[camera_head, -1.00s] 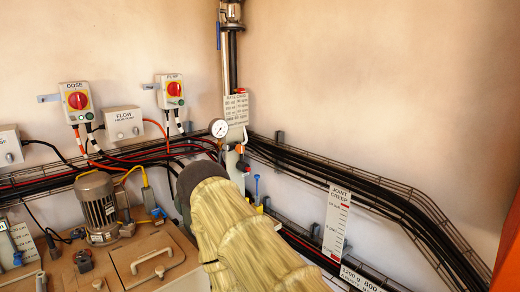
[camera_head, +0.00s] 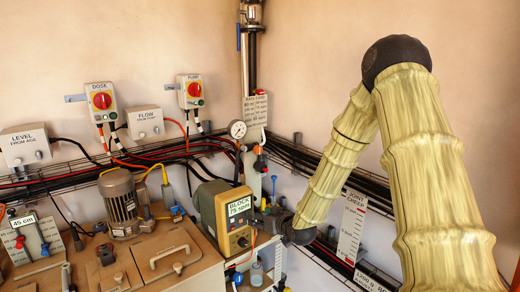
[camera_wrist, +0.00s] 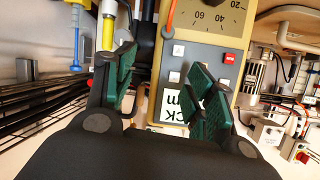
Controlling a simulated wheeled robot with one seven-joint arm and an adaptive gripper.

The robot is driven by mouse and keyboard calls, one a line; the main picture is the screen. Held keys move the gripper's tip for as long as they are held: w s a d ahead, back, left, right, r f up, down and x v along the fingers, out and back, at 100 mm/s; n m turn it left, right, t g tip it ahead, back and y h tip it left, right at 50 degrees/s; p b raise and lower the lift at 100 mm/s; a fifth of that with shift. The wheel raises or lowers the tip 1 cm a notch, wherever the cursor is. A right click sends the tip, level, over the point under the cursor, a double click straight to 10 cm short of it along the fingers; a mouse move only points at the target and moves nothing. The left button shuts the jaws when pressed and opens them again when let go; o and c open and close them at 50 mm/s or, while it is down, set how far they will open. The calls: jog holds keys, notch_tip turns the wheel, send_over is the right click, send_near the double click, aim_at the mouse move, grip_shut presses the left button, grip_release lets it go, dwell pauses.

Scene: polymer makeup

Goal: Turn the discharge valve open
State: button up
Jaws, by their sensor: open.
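My gripper shows in the wrist view (camera_wrist: 165,90) with its green-padded fingers apart and nothing between them. The fingers hang in front of the beige pump unit (camera_wrist: 208,48), with its dial and buttons. In the head view the pump unit (camera_head: 206,207) carries a "BLOCK 75 spm" label, and my sleeved arm reaches down just right of it; the fingers are hidden there. A blue lever (camera_head: 239,38) sits on the upright pipe. A blue-topped rod (camera_head: 274,181) stands below. I cannot tell which is the discharge valve.
A grey motor (camera_head: 118,203) and a tan tank lid (camera_head: 165,255) lie left of the pump. Switch boxes (camera_head: 103,101) and black cable trays line the walls. A joint creep scale (camera_head: 351,225) is right of the forearm. The upper right wall is bare.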

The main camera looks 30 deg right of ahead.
jog(key=w+d+r+t, duration=0.3)
jog(key=d+r, duration=0.6)
jog(key=r, duration=0.5)
jog(key=n+t+y+b, duration=0.1)
jog(key=n+b, duration=0.2)
send_near(260, 150)
jog(key=shift+w+a+f+p, duration=0.15)
jog(key=shift+w+p, duration=0.25)
jog(key=shift+w, duration=1.45)
jog(key=shift+w+a+p, duration=0.2)
jog(key=shift+w+p, duration=0.25)
jog(key=shift+w, duration=1.35)
jog(key=shift+w+a+f+p, duration=0.15)
jog(key=shift+w+p, duration=0.25)
jog(key=shift+w, duration=1.45)
jog(key=shift+r, duration=0.1)
jog(key=c, duration=1)
